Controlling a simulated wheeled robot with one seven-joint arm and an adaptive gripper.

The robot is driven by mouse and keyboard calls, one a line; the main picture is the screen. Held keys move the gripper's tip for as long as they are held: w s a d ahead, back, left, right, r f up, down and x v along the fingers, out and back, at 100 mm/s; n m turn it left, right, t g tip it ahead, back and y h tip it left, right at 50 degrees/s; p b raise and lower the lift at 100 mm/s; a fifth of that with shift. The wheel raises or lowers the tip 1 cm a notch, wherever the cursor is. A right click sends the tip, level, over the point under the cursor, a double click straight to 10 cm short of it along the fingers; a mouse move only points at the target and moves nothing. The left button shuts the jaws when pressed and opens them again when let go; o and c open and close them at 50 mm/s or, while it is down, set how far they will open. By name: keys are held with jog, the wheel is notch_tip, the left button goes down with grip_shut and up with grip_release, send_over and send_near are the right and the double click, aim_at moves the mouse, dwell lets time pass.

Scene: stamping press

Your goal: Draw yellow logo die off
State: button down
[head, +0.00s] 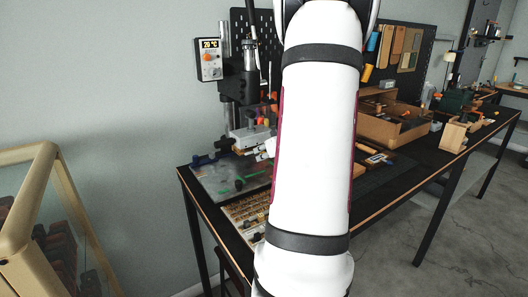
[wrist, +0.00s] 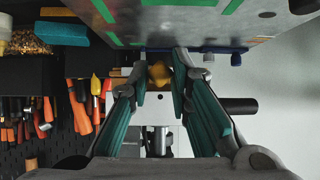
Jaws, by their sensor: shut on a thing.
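The yellow logo die (wrist: 159,74) shows in the wrist view between the fingertips of my gripper (wrist: 160,84), which is shut on it. The die sits close to the press's metal parts, with a grey block (wrist: 158,107) and a shiny column beyond it. Whether the die is still seated on the press cannot be told. The stamping press (head: 250,82) stands there at the back left of the bench.
A metal plate (head: 222,184) with green marks lies before the press; it fills the top of the wrist view (wrist: 190,18). A wooden tray of small pieces (head: 243,214) is near the front edge. Tools and a cardboard box (head: 390,128) stand right.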

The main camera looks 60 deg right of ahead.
jog(key=shift+s+a, duration=0.2)
jog(key=shift+s, duration=0.2)
dwell(0.3)
jog(key=s+a+p, duration=0.3)
jog(key=s, duration=0.2)
jog(key=shift+s, duration=0.35)
dwell(0.4)
jog(key=shift+a, duration=0.1)
